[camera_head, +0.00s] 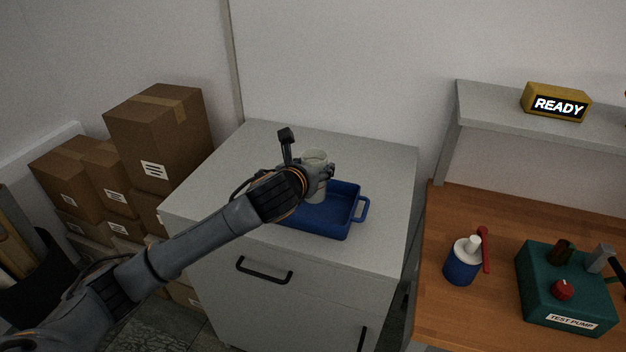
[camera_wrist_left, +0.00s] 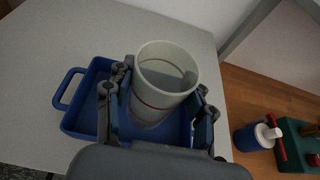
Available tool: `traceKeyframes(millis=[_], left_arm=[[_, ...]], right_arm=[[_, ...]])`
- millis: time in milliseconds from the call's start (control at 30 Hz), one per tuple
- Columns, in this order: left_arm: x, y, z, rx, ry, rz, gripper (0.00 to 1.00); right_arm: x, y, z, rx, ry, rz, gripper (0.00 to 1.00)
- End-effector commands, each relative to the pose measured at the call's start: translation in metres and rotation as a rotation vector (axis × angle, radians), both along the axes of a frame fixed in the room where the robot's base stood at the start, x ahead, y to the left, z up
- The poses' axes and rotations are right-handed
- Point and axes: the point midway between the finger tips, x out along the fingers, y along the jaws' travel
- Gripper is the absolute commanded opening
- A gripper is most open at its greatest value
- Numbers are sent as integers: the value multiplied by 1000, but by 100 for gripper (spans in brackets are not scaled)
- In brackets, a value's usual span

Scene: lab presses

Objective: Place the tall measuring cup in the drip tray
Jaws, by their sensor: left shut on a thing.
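The tall measuring cup (camera_wrist_left: 160,92) is a pale grey-white cylinder with a thin reddish line around it. My left gripper (camera_head: 318,180) is shut on it, with a finger on each side in the left wrist view (camera_wrist_left: 160,105). The cup (camera_head: 315,160) stands about upright at the drip tray's back left part in the head view. The drip tray (camera_head: 362,208) is a blue shallow tray with a side handle, on the grey cabinet top; it also shows in the left wrist view (camera_wrist_left: 75,122). Whether the cup's base touches the tray floor is hidden. My right gripper is out of view.
The grey cabinet top (camera_head: 375,160) has free room behind the tray. Cardboard boxes (camera_head: 160,140) stack at the left. A wooden bench (camera_head: 450,220) at the right holds a blue bottle (camera_head: 461,265) and a green test pump (camera_head: 565,290).

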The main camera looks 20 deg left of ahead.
Motion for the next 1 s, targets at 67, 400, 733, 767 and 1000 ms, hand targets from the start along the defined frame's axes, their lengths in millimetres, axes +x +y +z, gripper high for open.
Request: traceKeyframes(millis=[67, 400, 733, 767, 1000], left_arm=[[11, 4, -15, 0, 5, 1, 22], [32, 14, -45, 0, 3, 1, 22], [32, 13, -74, 1, 0, -1, 22], [32, 13, -73, 1, 0, -2, 22], [32, 13, -76, 1, 0, -1, 22]], right_arm=[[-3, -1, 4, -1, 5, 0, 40], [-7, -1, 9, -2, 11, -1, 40], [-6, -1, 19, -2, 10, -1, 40], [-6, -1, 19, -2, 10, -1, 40], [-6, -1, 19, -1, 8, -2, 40]])
